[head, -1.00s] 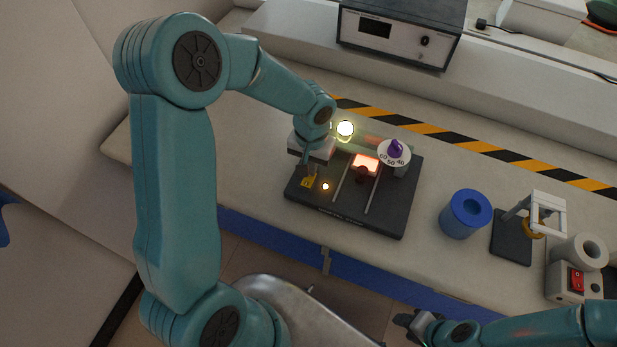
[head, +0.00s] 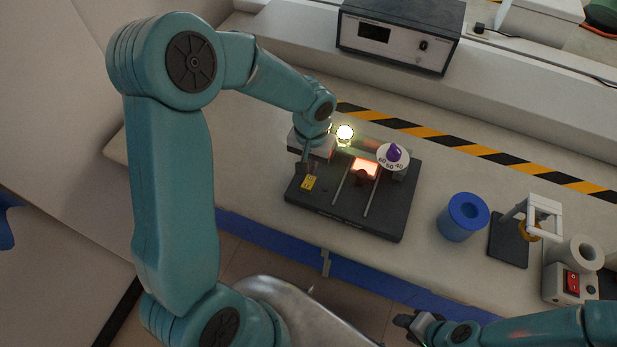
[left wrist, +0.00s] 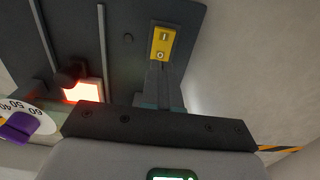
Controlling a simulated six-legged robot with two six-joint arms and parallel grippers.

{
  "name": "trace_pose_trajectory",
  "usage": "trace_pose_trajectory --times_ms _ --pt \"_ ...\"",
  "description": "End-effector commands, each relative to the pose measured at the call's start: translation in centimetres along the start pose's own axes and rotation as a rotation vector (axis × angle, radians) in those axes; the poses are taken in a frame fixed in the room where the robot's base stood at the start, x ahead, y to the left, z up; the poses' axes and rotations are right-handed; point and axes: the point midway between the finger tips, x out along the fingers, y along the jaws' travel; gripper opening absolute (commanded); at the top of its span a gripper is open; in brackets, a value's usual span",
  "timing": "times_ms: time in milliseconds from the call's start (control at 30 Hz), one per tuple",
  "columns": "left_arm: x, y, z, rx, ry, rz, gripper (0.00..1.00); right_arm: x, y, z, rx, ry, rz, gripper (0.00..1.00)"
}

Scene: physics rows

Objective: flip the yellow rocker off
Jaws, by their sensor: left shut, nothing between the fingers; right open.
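The yellow rocker (head: 308,183) sits at the left front of the dark panel (head: 385,222). In the left wrist view the yellow rocker (left wrist: 163,43) shows an I mark and an O mark. A small round lamp (left wrist: 128,38) beside it is dark. My left gripper (head: 303,170) is shut and empty, just behind the rocker; in the left wrist view its fingertips (left wrist: 158,70) are close to the rocker's O end. I cannot tell whether they touch it. My right gripper (head: 412,322) is open and empty near the bottom edge, away from the panel.
The panel also bears a lit bulb (head: 344,135), a glowing red-orange window (head: 365,167), a dark slider knob and a purple dial knob (head: 394,152). To the right stand a blue cylinder (head: 461,222), a small black-based stand (head: 508,246) and a box with a red switch (head: 571,283).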

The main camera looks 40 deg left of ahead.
Motion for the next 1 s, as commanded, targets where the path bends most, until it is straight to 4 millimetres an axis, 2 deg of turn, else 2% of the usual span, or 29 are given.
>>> trace_pose_trajectory --times_ms 33,467,1000 --pt "-0.7 0.0 0.0 0.0 0.001 0.0 0.0 -0.5 -0.2 0.0 0.0 0.0 0.0 0.43" --pt "-3.9 0.0 0.0 0.001 0.002 0.0 0.0 -2.4 -0.9 0.1 0.0 0.0 0.0 0.43" --pt "-4.0 0.0 0.0 0.0 0.001 0.0 0.0 -2.3 -0.8 0.1 0.0 0.0 0.0 0.43"
